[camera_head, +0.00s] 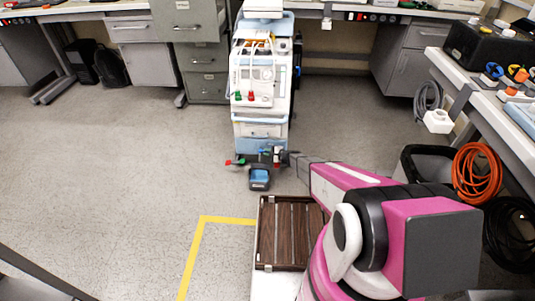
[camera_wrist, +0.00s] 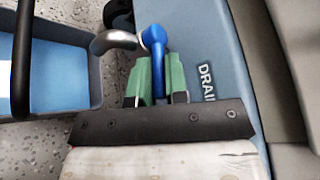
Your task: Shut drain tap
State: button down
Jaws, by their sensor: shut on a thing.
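The drain tap has a blue handle (camera_wrist: 154,40) and a curved metal spout (camera_wrist: 112,41), beside the "DRAIN" label (camera_wrist: 206,82) on a light blue panel. My gripper (camera_wrist: 160,78), with green fingers, is closed on the lower part of the blue handle in the wrist view. The spout points left, over the blue bin. In the head view my arm reaches the base of the white and blue machine (camera_head: 263,130), and my gripper (camera_head: 279,156) is small there. The tap itself is too small to make out in that view.
A blue bin (camera_wrist: 72,104) with a dark handle sits under the spout; it also shows on the floor in the head view (camera_head: 260,184). A brown slatted panel (camera_head: 285,240) lies nearby. A workbench (camera_head: 470,75) and coiled orange cable (camera_head: 477,173) are right. The left floor is clear.

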jog(key=c, duration=1.1)
grip_release()
jog(key=v, duration=1.1)
jog(key=shift+w, duration=0.15)
